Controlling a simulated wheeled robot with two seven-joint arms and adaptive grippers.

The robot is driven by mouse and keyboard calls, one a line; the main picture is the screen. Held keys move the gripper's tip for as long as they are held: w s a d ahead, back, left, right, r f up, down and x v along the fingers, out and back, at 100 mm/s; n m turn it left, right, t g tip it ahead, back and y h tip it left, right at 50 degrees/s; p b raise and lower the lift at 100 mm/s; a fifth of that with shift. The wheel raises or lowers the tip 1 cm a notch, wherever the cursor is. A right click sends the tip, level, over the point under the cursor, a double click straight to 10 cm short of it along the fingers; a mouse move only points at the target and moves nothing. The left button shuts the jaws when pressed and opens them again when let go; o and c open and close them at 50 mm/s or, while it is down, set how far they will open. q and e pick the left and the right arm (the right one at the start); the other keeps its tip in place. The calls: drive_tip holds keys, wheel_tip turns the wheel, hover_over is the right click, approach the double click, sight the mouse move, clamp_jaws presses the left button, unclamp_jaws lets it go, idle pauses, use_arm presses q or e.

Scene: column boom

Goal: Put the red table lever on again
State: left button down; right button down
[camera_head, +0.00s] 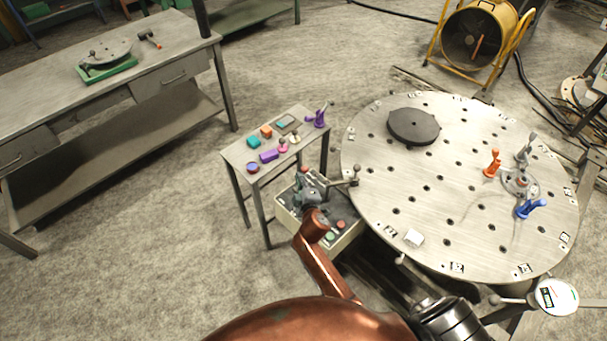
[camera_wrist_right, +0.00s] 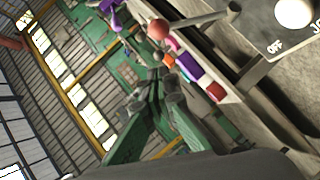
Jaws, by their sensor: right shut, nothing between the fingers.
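The lever is a metal rod with a red ball. In the right wrist view the red ball (camera_wrist_right: 158,28) is just beyond my fingertips, and the rod runs right from it. In the head view the red ball (camera_head: 304,170) shows beside my right gripper (camera_head: 309,187), which hides part of the lever. The rod (camera_head: 343,183) comes out on the gripper's right side, over the control box (camera_head: 343,242). My right gripper is shut and empty; its tips (camera_wrist_right: 152,88) meet in the wrist view. I cannot tell whether it touches the lever. My left gripper is not in view.
A narrow side table (camera_head: 233,154) with small coloured parts stands just behind the box. The large round table (camera_head: 440,220) is close on the right, with a black disc (camera_head: 414,126) and clamps. A workbench (camera_head: 50,62) is at left; open floor lies between.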

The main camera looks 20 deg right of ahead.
drive_tip(key=p+v, duration=0.1)
drive_tip(key=v, duration=0.6)
drive_tip(key=shift+s, duration=0.4)
drive_tip(key=shift+d+r, duration=0.1)
